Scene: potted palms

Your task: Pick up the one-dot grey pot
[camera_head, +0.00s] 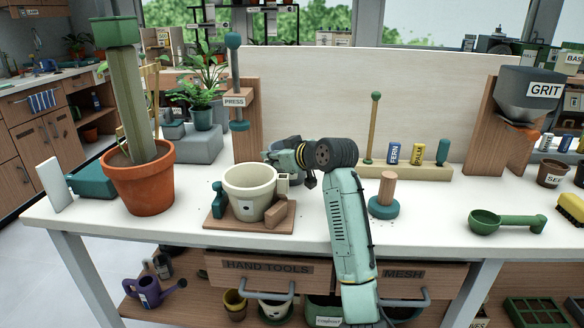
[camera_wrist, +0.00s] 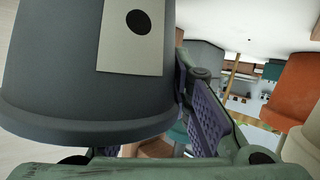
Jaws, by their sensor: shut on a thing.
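The grey pot (camera_wrist: 60,60) fills the left of the wrist view, with a pale label bearing one black dot (camera_wrist: 139,21). My gripper (camera_head: 276,156) is shut on it; a purple-padded finger (camera_wrist: 206,112) lies against its side in the wrist view. In the head view the grey pot (camera_head: 284,144) shows only in part, behind the cream pot and my gripper. Its base is hidden there, so I cannot tell whether it touches the bench.
A cream pot (camera_head: 248,196) stands on a wooden board just in front. A terracotta pot (camera_head: 142,190) with a tall post is to the left. A press (camera_head: 240,120) stands behind, a teal-based stand (camera_head: 384,206) to the right. The bench's right front holds a green scoop (camera_head: 486,222).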

